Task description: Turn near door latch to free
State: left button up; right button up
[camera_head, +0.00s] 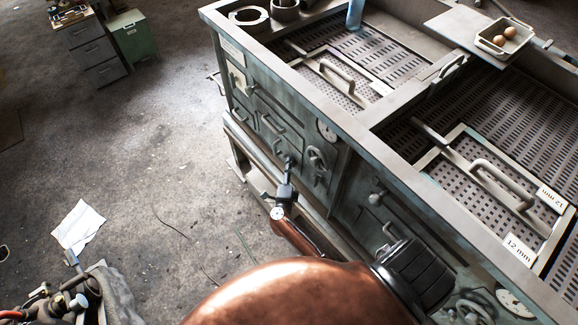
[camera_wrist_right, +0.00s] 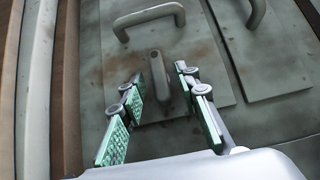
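The near door latch (camera_wrist_right: 161,76) is a grey lever with a round pivot at its upper end. It points down the door panel (camera_wrist_right: 120,72) in the right wrist view. My right gripper (camera_wrist_right: 164,90) is open, with one green-padded finger on each side of the latch. Gaps show between the pads and the lever, and I cannot tell any contact. In the head view my right gripper (camera_head: 287,176) is at the cabinet front, by the lower door (camera_head: 272,146), and covers part of it. My left gripper is not in view.
A curved door handle (camera_wrist_right: 150,18) sits just above the latch, and another panel (camera_wrist_right: 262,60) is to the right. In the head view a handwheel (camera_head: 317,163) and a gauge (camera_head: 326,131) are right of the gripper. The floor (camera_head: 150,170) to the left is mostly clear.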

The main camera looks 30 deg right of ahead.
jog(key=shift+c, duration=0.5)
grip_shut()
